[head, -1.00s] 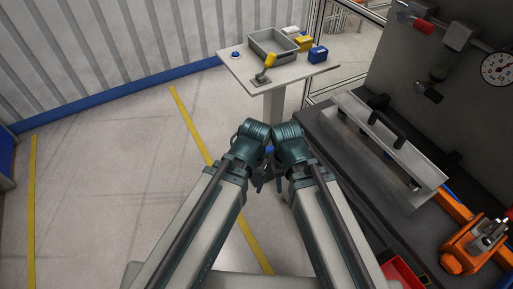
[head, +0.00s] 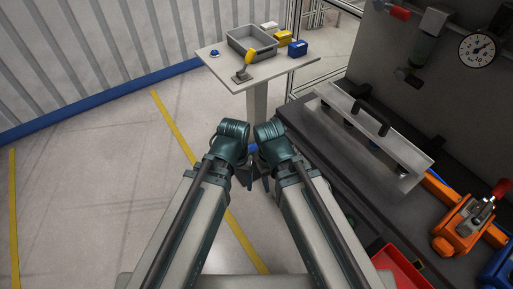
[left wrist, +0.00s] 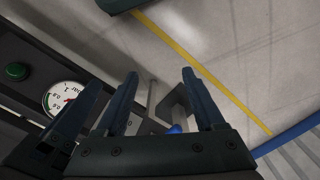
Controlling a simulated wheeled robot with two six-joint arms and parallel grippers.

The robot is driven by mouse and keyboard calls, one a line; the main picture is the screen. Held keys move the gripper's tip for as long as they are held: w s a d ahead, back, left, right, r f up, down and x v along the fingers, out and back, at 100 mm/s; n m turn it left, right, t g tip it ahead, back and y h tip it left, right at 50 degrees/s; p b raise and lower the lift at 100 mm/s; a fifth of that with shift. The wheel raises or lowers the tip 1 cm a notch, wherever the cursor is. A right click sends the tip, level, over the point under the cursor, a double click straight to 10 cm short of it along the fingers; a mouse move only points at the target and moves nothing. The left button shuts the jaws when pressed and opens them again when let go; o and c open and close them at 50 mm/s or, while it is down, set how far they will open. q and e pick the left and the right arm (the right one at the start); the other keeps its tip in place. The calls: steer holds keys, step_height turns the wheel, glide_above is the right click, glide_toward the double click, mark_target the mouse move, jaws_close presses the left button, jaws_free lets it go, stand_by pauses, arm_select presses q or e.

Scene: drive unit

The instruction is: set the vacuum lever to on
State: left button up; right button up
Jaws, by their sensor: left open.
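On the wall panel, a red-handled lever (head: 398,11) shows at the top edge, and a dark fitting (head: 408,77) hangs lower down. A lever with a yellow handle (head: 248,60) stands tilted on the small table. I cannot tell from labels which is the vacuum lever. My left gripper (head: 243,178) is low in front of my body, far from both levers. In the left wrist view its fingers (left wrist: 160,92) are apart with nothing held between them. My right gripper (head: 264,180) is close beside it, mostly hidden by its wrist.
A round gauge (head: 477,50) is on the panel. The dark bench (head: 310,135) at right holds a metal fixture with black handles (head: 375,135), an orange clamp (head: 462,228) and a red bin (head: 398,268). The small table (head: 290,66) bears a grey tray (head: 238,45). Floor at left is clear.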

arm_select(q)
steer(key=w+d+f+n+t+h+b, duration=0.1)
steer(key=w+d+f+n+h+b, duration=0.1)
steer(key=w+f+n+h+b, duration=0.6)
steer(key=w+d+f+n+t+h+b, duration=0.1)
steer(key=d+f+n+b, duration=0.15)
steer(key=f+b, duration=0.6)
steer(key=w+a+r+n+t+h+b, duration=0.2)
steer(key=w+a+n+t+h+b, duration=0.55)
steer(key=n+b, duration=0.8)
steer(key=w+d+b, duration=0.1)
steer(key=w+d, duration=0.2)
steer(key=w+d+m+y, duration=0.1)
steer(key=w+d, duration=0.2)
steer(key=w, duration=0.1)
steer(key=w+d+m+b, duration=0.1)
steer(key=w+d, duration=0.2)
steer(key=shift+w+d+f+t+y+b, duration=0.1)
steer(key=shift+w+d+t+y+b, duration=0.05)
steer(key=shift+d+t+y+b, duration=0.15)
steer(key=shift+c, duration=0.3)
jaws_close()
